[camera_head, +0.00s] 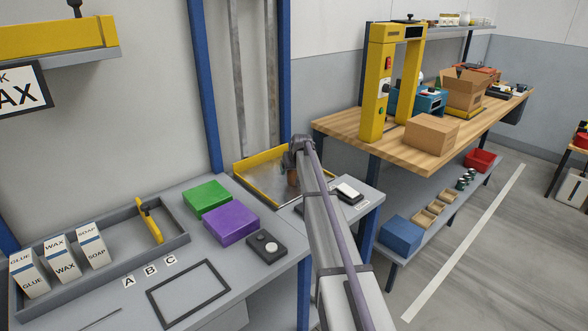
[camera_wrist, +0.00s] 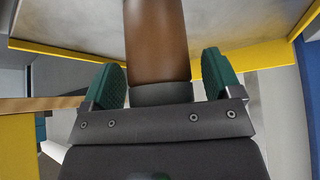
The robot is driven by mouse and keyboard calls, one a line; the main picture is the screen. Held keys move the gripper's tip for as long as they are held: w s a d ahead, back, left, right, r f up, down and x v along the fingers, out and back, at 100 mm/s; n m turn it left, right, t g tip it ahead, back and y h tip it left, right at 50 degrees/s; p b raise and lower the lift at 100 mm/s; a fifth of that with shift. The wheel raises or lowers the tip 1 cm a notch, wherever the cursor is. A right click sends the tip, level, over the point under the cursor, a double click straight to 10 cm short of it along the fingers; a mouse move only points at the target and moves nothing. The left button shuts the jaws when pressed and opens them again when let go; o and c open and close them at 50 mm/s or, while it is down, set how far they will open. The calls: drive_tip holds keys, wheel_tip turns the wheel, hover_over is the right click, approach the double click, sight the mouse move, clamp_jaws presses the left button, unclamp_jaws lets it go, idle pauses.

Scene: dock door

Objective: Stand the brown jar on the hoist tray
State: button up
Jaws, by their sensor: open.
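The brown jar (camera_head: 292,178) shows small in the head view, partly hidden by my arm, over the hoist tray (camera_head: 251,173), a grey metal tray with a yellow rim. The jar looks upright there; its base contact cannot be made out. In the wrist view the jar (camera_wrist: 156,40) lies between the two green fingers of my gripper (camera_wrist: 163,72), its dark cap (camera_wrist: 160,94) near the palm. The fingers are open, with a gap on each side of the jar. The tray's yellow rim (camera_wrist: 270,54) also shows; the jar's base is out of frame.
Green (camera_head: 207,198) and purple (camera_head: 230,224) blocks and a dark box with a round knob (camera_head: 266,247) stand on the grey bench left of my arm. Blue posts (camera_head: 206,90) flank the hoist.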

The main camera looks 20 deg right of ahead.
drive_tip(key=p+v, duration=0.9)
drive_tip(key=v, duration=0.3)
drive_tip(key=shift+p, duration=0.4)
drive_tip(key=s+a+f+g, duration=0.1)
drive_tip(key=s+a+g, duration=0.1)
drive_tip(key=s+a, duration=0.7)
drive_tip(key=s+a+n+g, duration=0.1)
drive_tip(key=s+a+g, duration=0.1)
drive_tip(key=s+a, duration=0.7)
drive_tip(key=s+a+f+n+g+y, duration=0.1)
drive_tip(key=s+a, duration=0.8)
drive_tip(key=s, duration=1.2)
drive_tip(key=shift+f+g, duration=0.3)
drive_tip(key=shift+g, duration=0.4)
drive_tip(key=shift+s+a, duration=0.1)
